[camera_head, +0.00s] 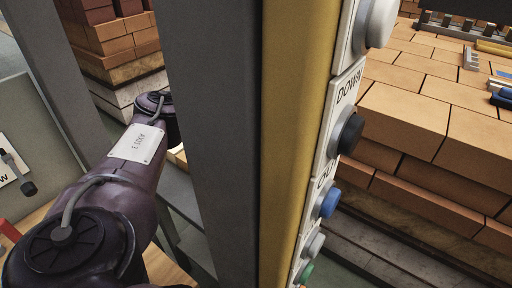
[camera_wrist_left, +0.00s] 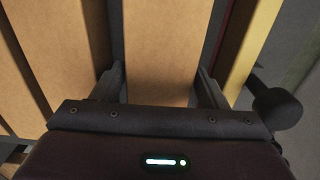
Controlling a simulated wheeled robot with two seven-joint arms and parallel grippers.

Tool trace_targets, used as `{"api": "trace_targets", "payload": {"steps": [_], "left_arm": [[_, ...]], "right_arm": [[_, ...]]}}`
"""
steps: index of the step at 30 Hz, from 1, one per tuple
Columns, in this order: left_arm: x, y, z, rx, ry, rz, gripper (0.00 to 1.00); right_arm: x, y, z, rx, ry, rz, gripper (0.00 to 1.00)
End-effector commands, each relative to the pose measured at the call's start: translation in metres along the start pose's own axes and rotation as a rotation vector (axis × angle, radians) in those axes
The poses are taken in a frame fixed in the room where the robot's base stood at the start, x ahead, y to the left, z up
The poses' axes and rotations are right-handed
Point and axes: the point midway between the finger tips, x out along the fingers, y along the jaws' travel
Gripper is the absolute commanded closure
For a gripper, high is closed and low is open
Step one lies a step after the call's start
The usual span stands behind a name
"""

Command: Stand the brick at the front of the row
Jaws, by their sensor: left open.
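In the left wrist view a tan brick (camera_wrist_left: 165,45) runs away between the two dark fingers of my left gripper (camera_wrist_left: 158,80). The gripper is open, with one finger on each side of this brick; I cannot tell whether either touches it. More tan bricks (camera_wrist_left: 60,50) lie side by side to the left, separated by dark gaps. In the head view my left arm reaches in from the left and passes behind a grey post, which hides its gripper. My right gripper is in neither view.
The wide grey post (camera_head: 212,140) and a yellow upright (camera_head: 298,120) with a button panel (camera_head: 348,83) block the middle of the head view. Stacked bricks (camera_head: 108,35) stand behind my arm. A large tan brick stack (camera_head: 430,110) fills the right. A yellow bar (camera_wrist_left: 255,45) runs right of the gripper.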

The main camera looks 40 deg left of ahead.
Motion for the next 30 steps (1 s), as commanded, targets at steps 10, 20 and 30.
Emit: {"api": "trace_targets", "payload": {"steps": [10, 20, 30], "left_arm": [[-0.061, 0.000, 0.002, 0.000, -0.007, -0.002, 0.33], [-0.118, 0.000, 0.001, 0.001, -0.003, 0.001, 0.33], [-0.121, 0.000, 0.000, 0.000, -0.001, 0.000, 0.33]], "right_arm": [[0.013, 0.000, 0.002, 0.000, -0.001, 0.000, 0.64], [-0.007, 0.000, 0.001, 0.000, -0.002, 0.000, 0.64], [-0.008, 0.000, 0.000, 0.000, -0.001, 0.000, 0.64]]}}
